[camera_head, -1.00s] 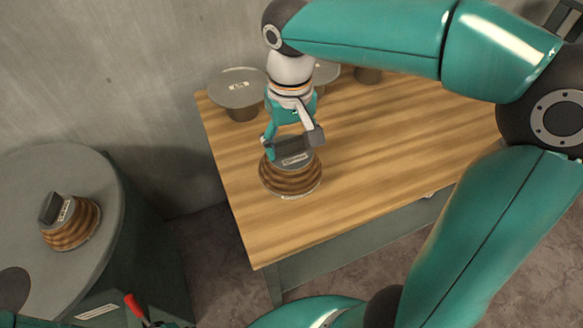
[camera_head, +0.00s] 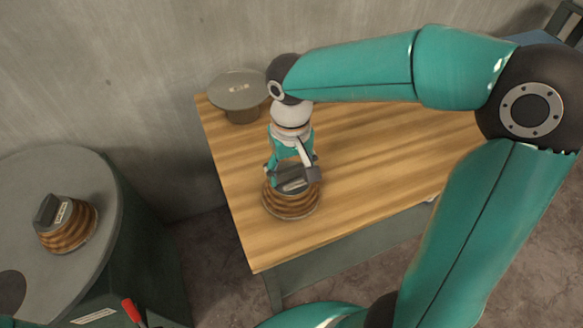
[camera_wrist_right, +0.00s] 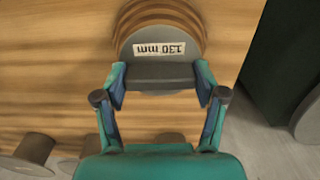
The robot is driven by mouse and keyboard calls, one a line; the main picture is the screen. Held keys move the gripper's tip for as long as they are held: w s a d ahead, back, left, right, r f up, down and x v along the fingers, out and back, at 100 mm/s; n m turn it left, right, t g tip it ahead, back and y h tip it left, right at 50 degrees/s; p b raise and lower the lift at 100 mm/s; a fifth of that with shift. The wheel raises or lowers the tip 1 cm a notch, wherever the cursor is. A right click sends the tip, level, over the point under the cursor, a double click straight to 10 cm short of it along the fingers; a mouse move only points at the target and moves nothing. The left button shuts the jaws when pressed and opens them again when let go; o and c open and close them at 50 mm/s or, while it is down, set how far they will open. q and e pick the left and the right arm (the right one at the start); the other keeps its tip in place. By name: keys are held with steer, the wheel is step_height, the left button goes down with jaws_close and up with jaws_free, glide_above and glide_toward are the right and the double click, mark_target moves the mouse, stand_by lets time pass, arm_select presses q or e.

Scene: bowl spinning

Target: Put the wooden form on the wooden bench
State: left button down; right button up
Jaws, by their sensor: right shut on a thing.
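A wooden form (camera_head: 291,203) with striped brown sides and a grey handle block on top is at the left part of the wooden bench (camera_head: 235,190). My right gripper (camera_head: 291,178) is above it with its fingers shut on the grey handle. In the right wrist view, the form (camera_wrist_right: 160,17) carries a label reading "130 mm", and the gripper's fingertips (camera_wrist_right: 160,84) are at both sides of the handle. The form looks upright. I cannot tell whether its base touches the bench top. My left gripper is not in view.
A second striped form (camera_head: 68,226) stands on a round grey table (camera_head: 110,180) at the left. A grey disc on a stem (camera_head: 238,90) stands at the bench's back left corner. The bench's front and right are largely clear. A concrete wall (camera_head: 150,60) is behind.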

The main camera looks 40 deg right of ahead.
steer(key=o, duration=1.8)
step_height(320, 180, up, 12)
steer(key=p, duration=0.1)
steer(key=shift+p, duration=0.4)
steer(key=shift+s, duration=0.1)
